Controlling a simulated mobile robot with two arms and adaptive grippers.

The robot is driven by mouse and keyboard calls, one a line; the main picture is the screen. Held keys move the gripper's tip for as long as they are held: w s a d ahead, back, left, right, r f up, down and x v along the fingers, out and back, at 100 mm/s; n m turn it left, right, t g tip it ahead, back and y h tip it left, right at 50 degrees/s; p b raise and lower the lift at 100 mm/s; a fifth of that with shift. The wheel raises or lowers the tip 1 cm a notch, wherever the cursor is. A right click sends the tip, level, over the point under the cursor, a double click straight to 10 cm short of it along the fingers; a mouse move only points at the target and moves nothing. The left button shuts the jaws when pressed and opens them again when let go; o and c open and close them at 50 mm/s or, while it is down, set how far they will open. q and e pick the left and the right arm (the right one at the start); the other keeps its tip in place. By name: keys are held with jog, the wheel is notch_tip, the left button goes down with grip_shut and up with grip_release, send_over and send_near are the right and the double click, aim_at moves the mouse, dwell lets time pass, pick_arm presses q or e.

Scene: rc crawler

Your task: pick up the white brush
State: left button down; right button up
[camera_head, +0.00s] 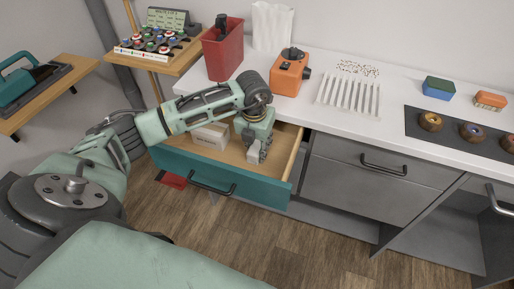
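My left arm reaches in from the left over an open teal drawer (222,177). My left gripper (258,154) points down inside the drawer, near its right end. A pale grey-white shape shows at the fingertips; I cannot tell whether it is the white brush or part of the fingers. Whether the fingers are open or shut is too small to tell. No white brush can be clearly made out elsewhere. A whitish box (210,136) lies in the drawer to the left of the gripper. My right gripper is not in view.
On the white counter (390,109) behind the drawer stand a red bin (223,52), an orange device (290,73), a white rack (348,96) and a blue-green block (438,88). A closed grey drawer (375,180) is to the right. Wooden floor shows in front.

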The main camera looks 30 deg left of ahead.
aim_at(259, 143)
pick_arm(q)
jog(key=shift+r, duration=0.1)
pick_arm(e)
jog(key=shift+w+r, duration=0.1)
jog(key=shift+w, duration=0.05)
pick_arm(q)
notch_tip(259, 143, up, 6)
jog(key=p, duration=0.4)
jog(key=shift+d, duration=0.15)
jog(key=s+d+r+p, duration=0.4)
jog(key=d+r+p, duration=0.1)
jog(key=d, duration=0.5)
jog(key=shift+d+r+p, duration=0.15)
jog(key=shift+d+p, duration=0.2)
jog(key=shift+p, duration=0.15)
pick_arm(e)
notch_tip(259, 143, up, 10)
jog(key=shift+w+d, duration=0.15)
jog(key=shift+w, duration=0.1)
